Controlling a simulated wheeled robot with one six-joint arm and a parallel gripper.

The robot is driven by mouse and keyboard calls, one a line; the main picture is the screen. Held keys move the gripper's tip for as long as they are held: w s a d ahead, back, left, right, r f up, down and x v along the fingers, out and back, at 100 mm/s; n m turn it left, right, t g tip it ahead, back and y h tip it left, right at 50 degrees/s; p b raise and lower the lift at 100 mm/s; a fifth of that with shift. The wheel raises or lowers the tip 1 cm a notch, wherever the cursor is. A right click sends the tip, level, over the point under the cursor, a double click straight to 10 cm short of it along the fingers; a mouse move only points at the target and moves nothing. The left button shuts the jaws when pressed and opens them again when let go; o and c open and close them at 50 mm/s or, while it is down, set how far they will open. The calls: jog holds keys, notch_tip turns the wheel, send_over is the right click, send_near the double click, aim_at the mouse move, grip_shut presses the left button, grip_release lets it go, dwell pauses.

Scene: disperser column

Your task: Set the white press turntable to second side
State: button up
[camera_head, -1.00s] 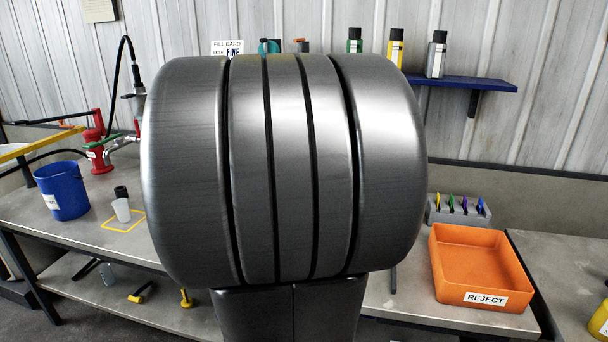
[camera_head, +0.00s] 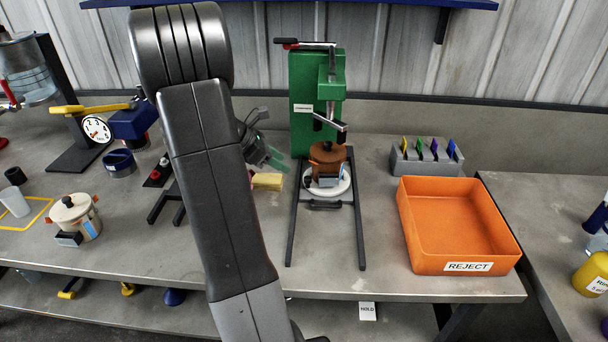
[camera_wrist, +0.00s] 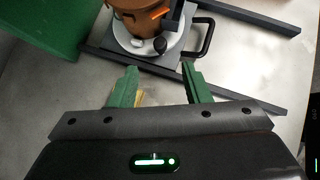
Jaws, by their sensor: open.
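The white turntable (camera_head: 345,183) is a round disk low at the front of the green press (camera_head: 303,90). A brown pot (camera_head: 326,160) stands on it, below the press's screw and hiding its middle.
Two dark rails (camera_head: 294,225) run forward from the press, with a black handle (camera_head: 326,206) between them. A yellow block (camera_head: 267,181) lies beneath my gripper. An orange reject bin (camera_head: 455,220) and a grey rack (camera_head: 425,160) stand right. A lidded pot (camera_head: 75,215) stands left.

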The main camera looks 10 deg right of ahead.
aim_at(307, 178)
jog(key=x, duration=1)
jog(key=shift+d+f, duration=0.15)
jog(key=shift+f, duration=0.1)
grip_shut()
